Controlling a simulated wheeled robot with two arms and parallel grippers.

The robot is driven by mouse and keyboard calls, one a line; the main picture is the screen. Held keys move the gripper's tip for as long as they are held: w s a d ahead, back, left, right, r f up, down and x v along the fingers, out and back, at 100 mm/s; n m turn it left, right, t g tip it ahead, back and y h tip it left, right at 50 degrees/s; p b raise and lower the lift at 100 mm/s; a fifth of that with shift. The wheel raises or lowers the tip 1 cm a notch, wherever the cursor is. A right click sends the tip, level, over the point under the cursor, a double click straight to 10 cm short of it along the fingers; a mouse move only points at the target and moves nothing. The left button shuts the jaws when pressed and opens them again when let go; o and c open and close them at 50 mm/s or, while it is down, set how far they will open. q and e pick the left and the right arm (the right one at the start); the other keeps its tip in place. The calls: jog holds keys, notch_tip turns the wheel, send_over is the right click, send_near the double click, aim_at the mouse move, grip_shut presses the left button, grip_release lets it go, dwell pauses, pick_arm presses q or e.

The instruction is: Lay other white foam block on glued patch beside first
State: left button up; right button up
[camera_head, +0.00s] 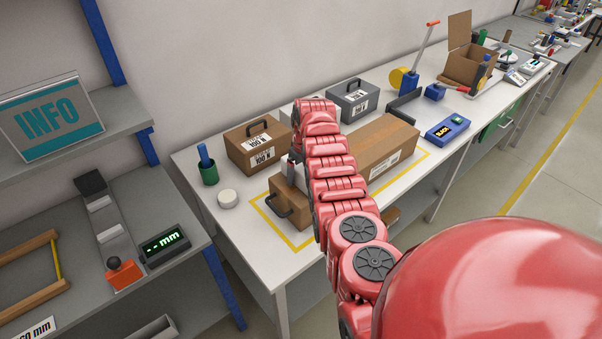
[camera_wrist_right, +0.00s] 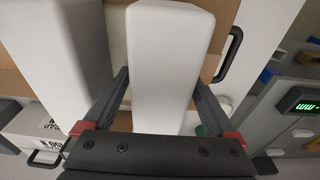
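A long white foam block (camera_wrist_right: 168,65) lies between the fingers of my right gripper (camera_wrist_right: 162,78), which look closed on its sides in the right wrist view. A second pale block (camera_wrist_right: 60,45), greyish in shade, lies beside it to the left, with a gap between them. Below them is a brown cardboard box (camera_wrist_right: 119,25) with a black handle; in the head view this box (camera_head: 388,142) sits inside a yellow outline, partly hidden by my red arm. A paler strip shows between the blocks; any glue cannot be made out. My left gripper is not in view.
A handled brown box (camera_head: 258,150), a grey case (camera_head: 352,100), a green cup (camera_head: 208,172) and a white round piece (camera_head: 228,198) stand around the yellow outline. A blue device (camera_head: 447,128) and an open carton (camera_head: 470,68) stand further right.

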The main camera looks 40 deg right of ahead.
aim_at(302, 165)
jog(key=shift+r, duration=0.15)
jog(key=shift+r, duration=0.4)
jog(key=shift+r+b, duration=0.35)
jog(key=shift+b, duration=0.2)
jog(key=r+b, duration=0.1)
jog(key=r, duration=0.1)
jog(key=r+b, duration=0.1)
jog(key=r, duration=0.2)
jog(key=s+r+b, duration=0.1)
jog(key=r, duration=0.1)
jog(key=shift+d+r, duration=0.1)
jog(key=shift+r, duration=0.15)
jog(key=shift+r+p, duration=0.4)
jog(key=shift+r, duration=0.4)
jog(key=shift+s+r, duration=0.25)
jog(key=shift+r, duration=0.45)
